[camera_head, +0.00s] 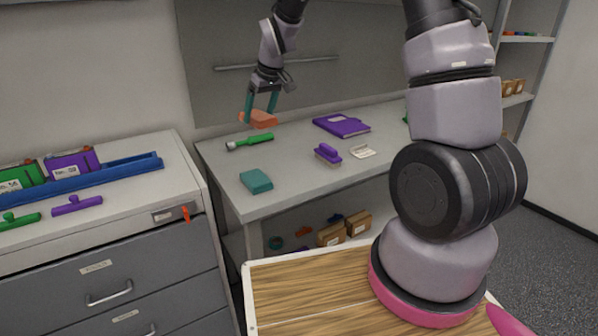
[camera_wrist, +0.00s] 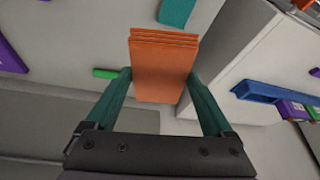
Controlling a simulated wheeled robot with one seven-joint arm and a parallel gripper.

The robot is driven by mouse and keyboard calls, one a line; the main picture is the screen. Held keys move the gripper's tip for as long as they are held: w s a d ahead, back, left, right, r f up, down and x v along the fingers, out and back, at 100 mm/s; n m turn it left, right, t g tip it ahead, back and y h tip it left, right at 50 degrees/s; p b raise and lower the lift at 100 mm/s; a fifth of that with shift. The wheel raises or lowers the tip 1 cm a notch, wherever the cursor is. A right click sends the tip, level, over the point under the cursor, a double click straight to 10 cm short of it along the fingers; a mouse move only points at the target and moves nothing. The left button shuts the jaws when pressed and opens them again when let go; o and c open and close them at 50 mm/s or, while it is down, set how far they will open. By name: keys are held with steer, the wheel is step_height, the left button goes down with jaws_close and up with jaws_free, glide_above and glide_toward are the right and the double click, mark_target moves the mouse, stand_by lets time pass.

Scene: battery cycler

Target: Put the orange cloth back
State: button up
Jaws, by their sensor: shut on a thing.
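The orange cloth (camera_head: 262,119) is a folded, layered block held up between the two teal fingers of my gripper (camera_head: 260,108). It hangs above the back left part of the grey table (camera_head: 300,175), clear of the surface. In the wrist view the orange cloth (camera_wrist: 163,65) fills the space between the fingertips of my gripper (camera_wrist: 162,85), with its folded edges at the top. My gripper is shut on it. A teal folded cloth (camera_head: 256,181) lies at the table's front left; it also shows in the wrist view (camera_wrist: 177,12).
On the table are a green flashlight (camera_head: 249,142), a purple brush (camera_head: 327,154), a purple book (camera_head: 341,125) and a small whitish item (camera_head: 362,151). A drawer cabinet (camera_head: 110,262) with a blue tray (camera_head: 130,166) stands left. Cardboard boxes (camera_head: 332,235) sit below the table.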

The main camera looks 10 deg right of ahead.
steer(key=m+h, duration=0.1)
steer(key=m, duration=0.1)
glide_above(293, 171)
steer(key=s, duration=0.2)
step_height(293, 171, down, 8)
steer(key=f, duration=0.6)
steer(key=shift+w+d, duration=0.15)
steer(key=shift+d, duration=0.2)
steer(key=shift+t, duration=0.3)
steer(key=shift+a+f, duration=0.1)
steer(key=shift+f, duration=2.3)
